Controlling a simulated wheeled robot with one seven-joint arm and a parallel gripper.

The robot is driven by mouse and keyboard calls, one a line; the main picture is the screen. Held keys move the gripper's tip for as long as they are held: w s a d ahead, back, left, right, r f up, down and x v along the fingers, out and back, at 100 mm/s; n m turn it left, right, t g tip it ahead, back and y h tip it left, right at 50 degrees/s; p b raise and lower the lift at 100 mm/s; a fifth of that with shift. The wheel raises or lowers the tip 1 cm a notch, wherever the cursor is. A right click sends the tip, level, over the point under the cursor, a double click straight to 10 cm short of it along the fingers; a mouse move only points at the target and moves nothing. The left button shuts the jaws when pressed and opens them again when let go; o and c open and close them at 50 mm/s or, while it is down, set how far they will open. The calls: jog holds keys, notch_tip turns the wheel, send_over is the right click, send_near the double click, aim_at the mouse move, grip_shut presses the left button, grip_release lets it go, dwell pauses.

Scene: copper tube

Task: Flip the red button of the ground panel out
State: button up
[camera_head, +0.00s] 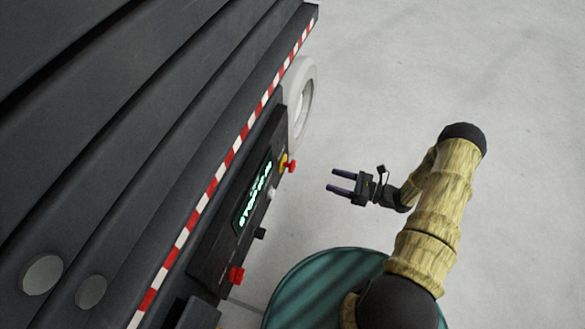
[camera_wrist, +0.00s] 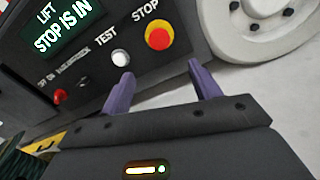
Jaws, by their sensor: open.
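The black control panel (camera_head: 225,225) is on the side of a dark machine; the wrist view shows part of it (camera_wrist: 95,20). Its red button (camera_head: 291,166) sits in a yellow surround at the panel's far end. In the wrist view this red button (camera_wrist: 158,38) is beside the label STOP. The lit display (camera_wrist: 62,28) reads "LIFT STOP IS IN". My gripper (camera_head: 332,180) is open and empty, to the right of the red button and apart from it. In the wrist view its two purple fingers (camera_wrist: 160,69) point toward the panel, with the button beyond the gap between them.
A white TEST button (camera_wrist: 120,58) is beside the red button. A red switch (camera_head: 236,275) is at the panel's near end. A pale wheel (camera_head: 305,100) stands just past the panel. A striped edge (camera_head: 222,170) runs above it. The grey floor at right is clear.

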aim_at(294, 169)
jog(key=b+x, duration=0.3)
jog(key=x, duration=0.4)
jog(key=b+x, duration=0.3)
jog(key=x, duration=0.4)
jog(key=shift+a+f+b, duration=0.2)
jog(key=shift+b, duration=0.1)
jog(key=shift+w+a+r, duration=0.15)
jog(key=shift+w+a, duration=0.1)
jog(key=shift+a, duration=0.2)
jog(key=shift+c, duration=0.2)
